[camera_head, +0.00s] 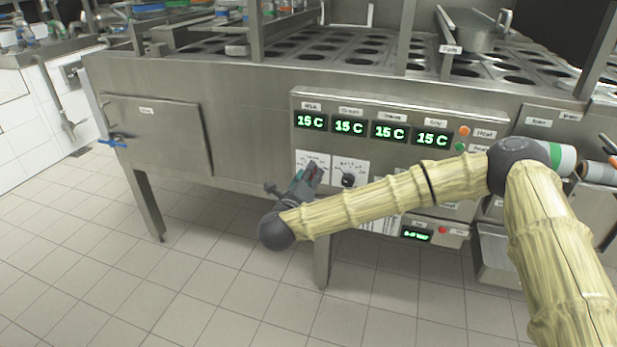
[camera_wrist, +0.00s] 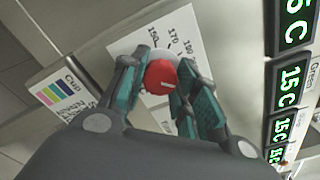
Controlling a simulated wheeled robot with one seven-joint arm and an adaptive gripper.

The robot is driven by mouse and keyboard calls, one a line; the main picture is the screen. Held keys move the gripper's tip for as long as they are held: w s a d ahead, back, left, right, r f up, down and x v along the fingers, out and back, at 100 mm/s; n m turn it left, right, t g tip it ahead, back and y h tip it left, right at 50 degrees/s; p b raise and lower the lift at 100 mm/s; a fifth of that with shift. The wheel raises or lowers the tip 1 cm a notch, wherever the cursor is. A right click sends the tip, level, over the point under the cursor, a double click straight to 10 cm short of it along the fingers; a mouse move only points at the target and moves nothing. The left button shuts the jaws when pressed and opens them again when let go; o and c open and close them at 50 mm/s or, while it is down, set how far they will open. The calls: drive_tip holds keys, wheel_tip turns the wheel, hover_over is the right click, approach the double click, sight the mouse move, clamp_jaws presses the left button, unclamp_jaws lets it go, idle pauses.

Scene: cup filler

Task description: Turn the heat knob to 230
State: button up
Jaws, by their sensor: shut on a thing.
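The heat knob is a red round knob (camera_wrist: 160,76) on a white dial plate (camera_wrist: 186,30) in the wrist view. The numbers 150, 170 and 190 show beside it. A small white mark is on the knob's face; which number it points to I cannot tell. My gripper (camera_wrist: 163,62) has its teal-padded fingers on either side of the knob and is shut on it. In the head view my gripper (camera_head: 313,174) is at the left dial plate (camera_head: 311,158) and hides the knob.
A second dial with a black knob (camera_head: 348,180) is just right of my gripper. Above are green displays (camera_head: 349,127) reading 15 C. Orange and green buttons (camera_head: 464,131) are at the panel's right. A colour-striped label (camera_wrist: 58,91) is near the dial.

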drive_tip(key=shift+d+f, duration=0.1)
drive_tip(key=shift+f, duration=0.1)
idle(0.3)
drive_tip(key=o, duration=1)
drive_tip(key=shift+r, duration=0.1)
drive_tip(key=v, duration=0.6)
drive_tip(key=a+v, duration=0.1)
drive_tip(key=v, duration=0.2)
drive_tip(key=shift+a, duration=0.1)
drive_tip(key=shift+s, duration=0.15)
